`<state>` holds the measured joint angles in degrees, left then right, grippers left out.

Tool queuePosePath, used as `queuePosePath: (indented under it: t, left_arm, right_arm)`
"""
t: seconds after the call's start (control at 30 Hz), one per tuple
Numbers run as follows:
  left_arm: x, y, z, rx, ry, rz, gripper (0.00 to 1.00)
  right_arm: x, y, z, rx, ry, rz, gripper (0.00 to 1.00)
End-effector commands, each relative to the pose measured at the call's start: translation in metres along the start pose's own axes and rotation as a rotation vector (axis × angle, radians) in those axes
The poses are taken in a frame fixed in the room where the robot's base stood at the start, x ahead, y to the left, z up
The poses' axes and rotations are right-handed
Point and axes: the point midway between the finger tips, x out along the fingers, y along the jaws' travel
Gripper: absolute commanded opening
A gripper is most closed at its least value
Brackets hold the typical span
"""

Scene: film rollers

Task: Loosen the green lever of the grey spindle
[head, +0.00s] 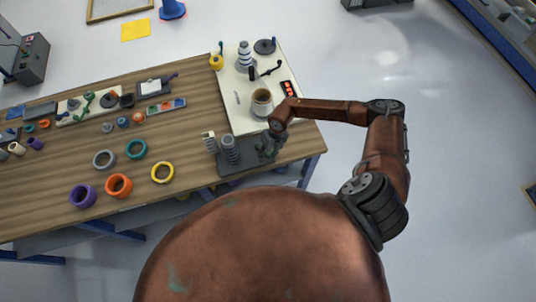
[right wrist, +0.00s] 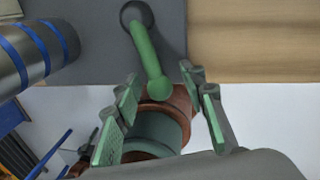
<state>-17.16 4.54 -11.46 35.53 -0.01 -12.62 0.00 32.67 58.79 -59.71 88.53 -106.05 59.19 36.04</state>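The grey spindle (head: 231,150) stands upright on a dark grey base plate (head: 230,171) at the table's right front. In the right wrist view the spindle (right wrist: 35,50) is a grey cylinder with blue bands at the left. The green lever (right wrist: 147,50) rises from a black pivot and ends in a round green knob. My right gripper (head: 267,149) is by the plate's right side. In its wrist view, the gripper (right wrist: 165,92) is open, with its green-padded fingers on either side of the knob. I see no clear contact with the lever. My left gripper is out of view.
A yellow ring (head: 163,181), an orange ring (head: 118,193) and other coloured rings lie left. The table's front edge is close.

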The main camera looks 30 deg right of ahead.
Motion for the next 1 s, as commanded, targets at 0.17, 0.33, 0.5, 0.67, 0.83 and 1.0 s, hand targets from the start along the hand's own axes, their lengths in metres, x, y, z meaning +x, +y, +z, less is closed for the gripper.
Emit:
queuePosePath:
  t: [0.17, 0.33, 0.5, 0.67, 0.83, 1.0]
  left_arm:
    - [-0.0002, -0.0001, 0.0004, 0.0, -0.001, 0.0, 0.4]
    - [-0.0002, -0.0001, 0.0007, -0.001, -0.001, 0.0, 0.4]
    - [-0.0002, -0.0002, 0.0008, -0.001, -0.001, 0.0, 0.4]
    - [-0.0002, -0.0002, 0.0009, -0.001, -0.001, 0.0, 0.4]
    - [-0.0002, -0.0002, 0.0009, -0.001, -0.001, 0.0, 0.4]
    - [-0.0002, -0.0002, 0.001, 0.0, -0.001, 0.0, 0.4]
  right_arm:
    - [0.0024, 0.0002, -0.0004, -0.001, 0.0, 0.0, 0.38]
    - [0.0023, 0.0002, -0.0005, 0.0, 0.001, 0.001, 0.34]
    - [0.0021, 0.0003, -0.0006, 0.0, 0.001, 0.001, 0.22]
    - [0.002, 0.0002, -0.0006, 0.0, 0.001, 0.001, 0.11]
    - [0.002, 0.0001, -0.0006, 0.0, 0.001, 0.001, 0.0]
    - [0.0019, 0.0, -0.0005, 0.0, 0.001, 0.0, 0.0]
